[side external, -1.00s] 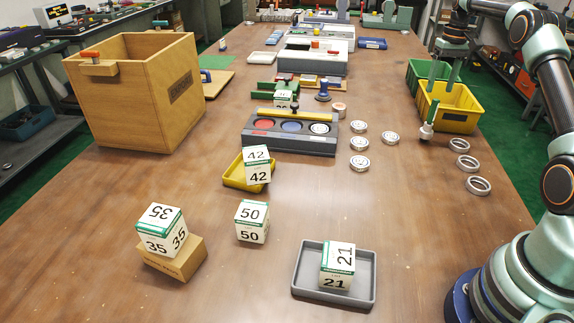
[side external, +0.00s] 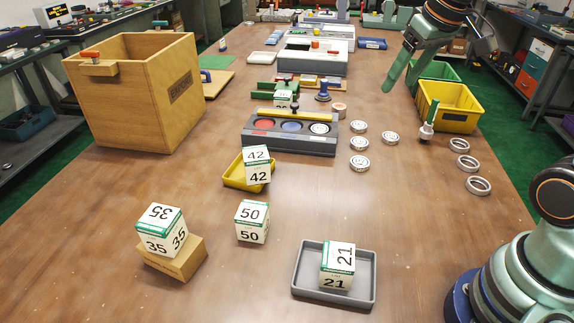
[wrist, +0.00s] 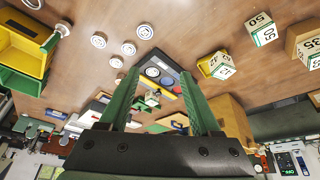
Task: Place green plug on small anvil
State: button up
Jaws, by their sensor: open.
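The green plug (side external: 428,124) stands upright on the table at the right, just in front of the yellow bin. It has a green handle and a pale lower end. My gripper (side external: 402,76) is in the air to the left of and above the plug, apart from it, with its fingers pointing down. In the wrist view my green fingers (wrist: 157,100) are spread, with nothing held between them. I cannot tell which thing is the small anvil.
A yellow bin (side external: 448,106) and a green bin (side external: 437,70) stand behind the plug. Loose metal rings (side external: 478,186) lie nearby. A grey tray (side external: 250,135) with coloured round wells is to the left.

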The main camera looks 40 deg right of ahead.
jog(key=s+a+f+n+t, duration=0.1)
jog(key=s+a+f, duration=0.3)
jog(key=s+a, duration=0.1)
jog(key=shift+s+y, duration=0.4)
jog(key=shift+s, duration=0.05)
jog(key=shift+a+r, duration=0.1)
dwell(0.8)
